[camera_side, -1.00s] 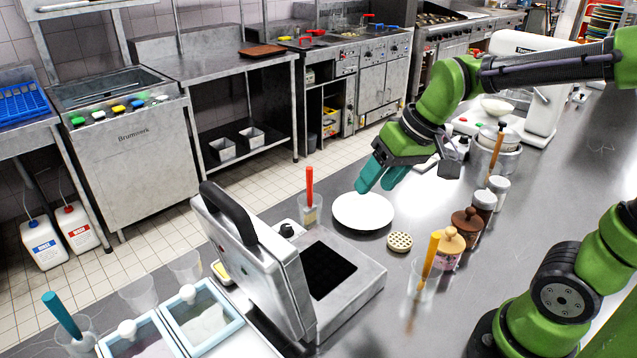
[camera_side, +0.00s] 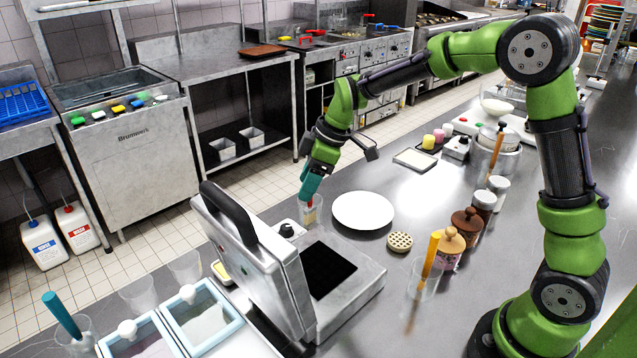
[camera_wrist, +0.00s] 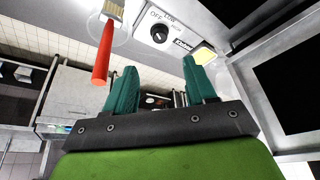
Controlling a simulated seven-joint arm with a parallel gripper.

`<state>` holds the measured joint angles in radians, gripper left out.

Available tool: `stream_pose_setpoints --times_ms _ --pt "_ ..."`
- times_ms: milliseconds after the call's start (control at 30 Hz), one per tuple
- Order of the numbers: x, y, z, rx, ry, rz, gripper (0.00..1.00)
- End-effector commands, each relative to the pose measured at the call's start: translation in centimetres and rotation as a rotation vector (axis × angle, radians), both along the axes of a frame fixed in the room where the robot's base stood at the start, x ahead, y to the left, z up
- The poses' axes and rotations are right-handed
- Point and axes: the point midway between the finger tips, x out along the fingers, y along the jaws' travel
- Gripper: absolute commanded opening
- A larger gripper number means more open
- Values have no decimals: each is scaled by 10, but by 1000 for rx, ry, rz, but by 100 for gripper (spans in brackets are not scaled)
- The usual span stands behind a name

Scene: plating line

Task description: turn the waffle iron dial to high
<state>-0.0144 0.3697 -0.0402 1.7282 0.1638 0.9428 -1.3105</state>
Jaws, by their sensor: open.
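The waffle iron (camera_side: 357,292) stands on the counter with its lid raised, dark plate showing. Its black dial (camera_side: 287,230) is at the back left corner of the base. In the wrist view the dial (camera_wrist: 160,33) sits on a pale panel with OFF and LOW lettering; I cannot tell its setting, and no HIGH mark is readable. My gripper (camera_side: 308,192) is near the glass behind the dial, fingers pointing down. In the wrist view my gripper (camera_wrist: 157,66) has its teal fingers apart with nothing between them, and the dial lies beyond the fingertips, apart from them.
A glass (camera_side: 312,212) with a red-handled brush (camera_wrist: 101,55) stands close to the dial. A white plate (camera_side: 363,210) lies to the right of it. A perforated round piece (camera_side: 399,242), jars and a yellow-handled tool (camera_side: 431,255) stand further right. The raised lid (camera_side: 285,270) stands left.

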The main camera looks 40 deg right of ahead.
Motion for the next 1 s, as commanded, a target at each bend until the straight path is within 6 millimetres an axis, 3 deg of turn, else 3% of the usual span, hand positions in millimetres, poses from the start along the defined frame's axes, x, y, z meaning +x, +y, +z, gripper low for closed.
stream_pose_setpoints --times_ms 300,500,700,1000 --pt "18 19 -67 -1 4 0 56" --pt "28 28 -96 0 2 -1 56" --pt "31 32 -108 1 1 -2 56" --pt "32 32 -109 0 -1 -1 54"
